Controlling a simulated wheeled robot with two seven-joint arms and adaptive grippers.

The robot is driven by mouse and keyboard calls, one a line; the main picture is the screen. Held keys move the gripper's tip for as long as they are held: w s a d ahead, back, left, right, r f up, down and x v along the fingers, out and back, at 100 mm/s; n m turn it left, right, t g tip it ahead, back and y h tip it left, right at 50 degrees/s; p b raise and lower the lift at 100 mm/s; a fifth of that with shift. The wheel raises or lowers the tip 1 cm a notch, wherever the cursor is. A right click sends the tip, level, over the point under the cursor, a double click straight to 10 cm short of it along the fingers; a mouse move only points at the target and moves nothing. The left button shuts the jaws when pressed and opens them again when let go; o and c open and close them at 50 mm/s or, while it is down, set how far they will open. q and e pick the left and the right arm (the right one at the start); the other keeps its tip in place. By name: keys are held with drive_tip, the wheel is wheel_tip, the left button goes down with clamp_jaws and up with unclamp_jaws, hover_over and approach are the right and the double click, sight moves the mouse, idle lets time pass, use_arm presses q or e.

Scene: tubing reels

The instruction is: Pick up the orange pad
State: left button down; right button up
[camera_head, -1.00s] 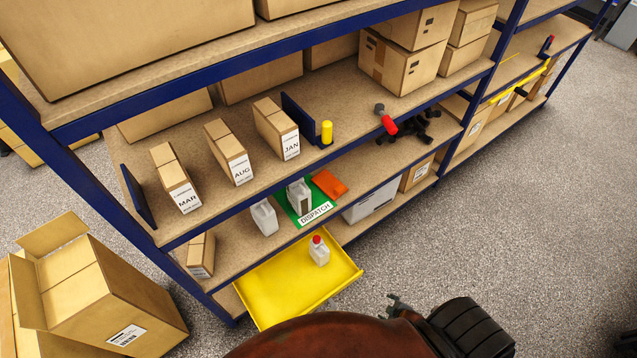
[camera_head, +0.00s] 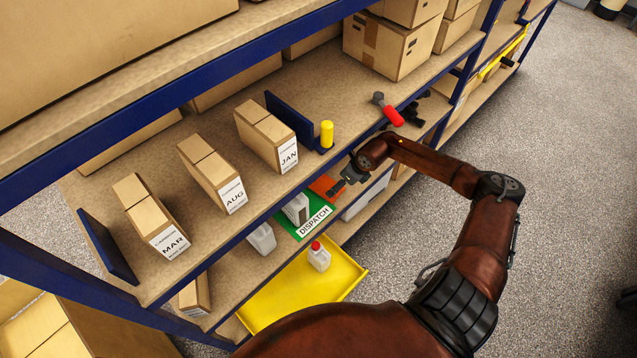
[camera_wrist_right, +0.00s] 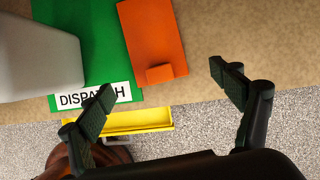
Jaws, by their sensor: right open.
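The orange pad (camera_head: 323,187) lies on the lower shelf, at the right edge of the green DISPATCH mat (camera_head: 306,218). In the right wrist view the orange pad (camera_wrist_right: 152,38) lies flat, with a small raised orange block at its near end, partly over the green mat (camera_wrist_right: 88,28). My right gripper (camera_head: 345,182) reaches in from the right beside the pad and hides part of it in the head view. In the right wrist view my right gripper (camera_wrist_right: 168,82) is open and empty, its fingers apart on either side of the pad's near end. My left gripper is not in view.
A white jug (camera_head: 297,209) stands on the mat, another (camera_head: 262,238) beside it. A red-capped bottle (camera_head: 319,257) stands in the yellow tray (camera_head: 355,271) below. The upper shelf edge (camera_head: 225,238) overhangs this shelf. Boxes marked MAR, AUG and JAN stand above.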

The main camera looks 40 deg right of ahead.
sight(324, 184)
drive_tip(key=shift+f, duration=0.55)
drive_tip(key=shift+w+a+f, duration=0.15)
drive_tip(key=shift+a+f, duration=0.05)
drive_tip(key=b+x, duration=0.1)
drive_tip(key=x, duration=0.2)
drive_tip(key=shift+a+f, duration=0.1)
drive_tip(key=b+x, duration=0.1)
drive_tip(key=x, duration=0.1)
drive_tip(key=shift+f, duration=0.3)
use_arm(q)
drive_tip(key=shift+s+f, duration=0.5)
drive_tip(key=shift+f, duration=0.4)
use_arm(e)
drive_tip(key=shift+r, duration=0.2)
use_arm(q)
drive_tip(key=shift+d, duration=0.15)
use_arm(e)
drive_tip(key=c, duration=0.9)
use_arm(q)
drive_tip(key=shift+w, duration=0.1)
use_arm(e)
drive_tip(key=shift+c, duration=0.2)
